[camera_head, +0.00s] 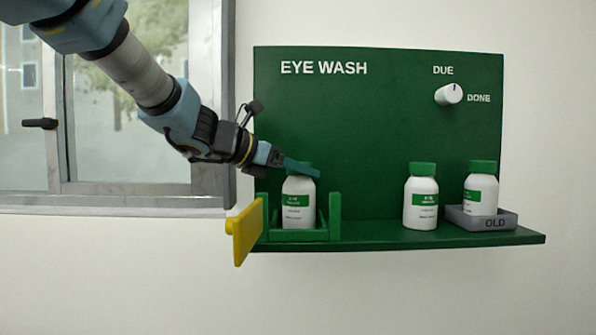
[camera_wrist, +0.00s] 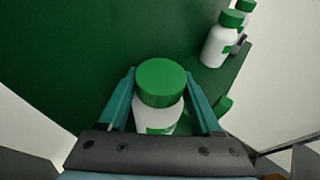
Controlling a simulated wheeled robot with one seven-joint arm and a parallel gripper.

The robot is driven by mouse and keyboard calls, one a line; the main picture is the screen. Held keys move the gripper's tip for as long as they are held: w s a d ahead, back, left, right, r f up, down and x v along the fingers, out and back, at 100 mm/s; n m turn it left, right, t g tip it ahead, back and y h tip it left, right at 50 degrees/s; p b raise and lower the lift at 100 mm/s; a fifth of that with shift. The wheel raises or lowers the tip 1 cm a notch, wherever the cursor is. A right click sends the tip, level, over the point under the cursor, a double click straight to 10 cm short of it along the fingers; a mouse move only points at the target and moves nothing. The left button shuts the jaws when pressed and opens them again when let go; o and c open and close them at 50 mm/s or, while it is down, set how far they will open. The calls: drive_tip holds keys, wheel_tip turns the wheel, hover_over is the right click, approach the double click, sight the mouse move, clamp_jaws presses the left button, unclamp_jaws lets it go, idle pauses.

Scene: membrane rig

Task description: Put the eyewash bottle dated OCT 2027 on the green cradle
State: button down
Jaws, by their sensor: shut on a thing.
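A white eyewash bottle with a green cap (camera_head: 298,205) stands upright in the green cradle (camera_head: 334,217) at the left of the shelf. My gripper (camera_head: 300,168) is shut on this bottle near its cap. In the wrist view my teal fingers (camera_wrist: 160,98) lie on both sides of the bottle (camera_wrist: 160,84). A second bottle (camera_head: 421,200) stands on the bare shelf. A third bottle (camera_head: 480,192) stands in the grey tray marked OLD (camera_head: 495,222). The date print on the bottles is too small to read.
The green backboard (camera_head: 370,130) marked EYE WASH rises behind the shelf (camera_head: 390,240). A white knob (camera_head: 448,95) is at its upper right, beside DUE and DONE. A yellow flap (camera_head: 245,233) sticks out left of the cradle. The shelf between the cradle and second bottle is clear.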

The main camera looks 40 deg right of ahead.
unclamp_jaws()
idle(0.3)
drive_tip(key=b+v, duration=0.1)
drive_tip(key=v, duration=0.9)
drive_tip(key=shift+a+b, duration=0.3)
drive_tip(key=shift+a, duration=0.1)
drive_tip(key=shift+a+r, duration=0.1)
